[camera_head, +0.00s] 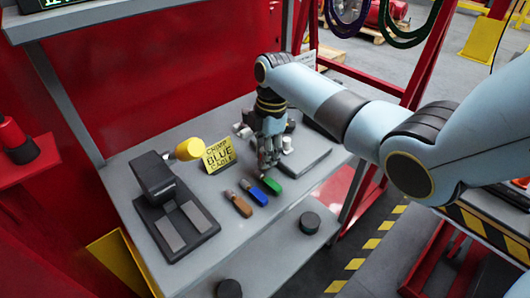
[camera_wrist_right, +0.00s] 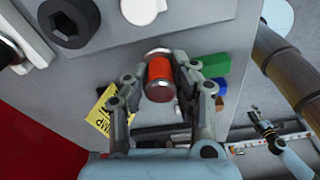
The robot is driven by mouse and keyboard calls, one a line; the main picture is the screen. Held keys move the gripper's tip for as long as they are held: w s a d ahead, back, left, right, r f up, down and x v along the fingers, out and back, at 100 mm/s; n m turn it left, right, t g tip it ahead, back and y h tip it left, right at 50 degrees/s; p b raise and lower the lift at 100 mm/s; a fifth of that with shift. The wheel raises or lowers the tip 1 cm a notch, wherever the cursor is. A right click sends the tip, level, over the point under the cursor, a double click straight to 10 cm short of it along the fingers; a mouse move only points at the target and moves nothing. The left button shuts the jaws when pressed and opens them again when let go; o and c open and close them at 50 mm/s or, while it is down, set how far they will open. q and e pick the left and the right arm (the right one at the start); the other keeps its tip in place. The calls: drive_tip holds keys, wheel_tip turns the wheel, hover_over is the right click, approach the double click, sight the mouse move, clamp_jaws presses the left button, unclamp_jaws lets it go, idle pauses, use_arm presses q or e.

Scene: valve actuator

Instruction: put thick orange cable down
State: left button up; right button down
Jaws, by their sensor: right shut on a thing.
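My right gripper (camera_head: 268,165) is over the grey workbench, above its right part. In the right wrist view its two fingers (camera_wrist_right: 163,85) are closed around a short orange-red cylinder with metal ends (camera_wrist_right: 160,71), which looks like the thick orange cable. The gripper hides most of this cable in the head view. I cannot tell whether the cable touches the bench top (camera_head: 215,238).
Brown (camera_head: 238,204), blue (camera_head: 254,193) and green (camera_head: 271,184) pieces lie in a row in front of the gripper. A yellow "crimp blue cable" sign (camera_head: 219,156) stands to their left. A black device (camera_head: 171,207) is farther left.

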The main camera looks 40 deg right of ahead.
drive_tip(key=c, duration=1.1)
unclamp_jaws()
drive_tip(key=shift+f, duration=0.1)
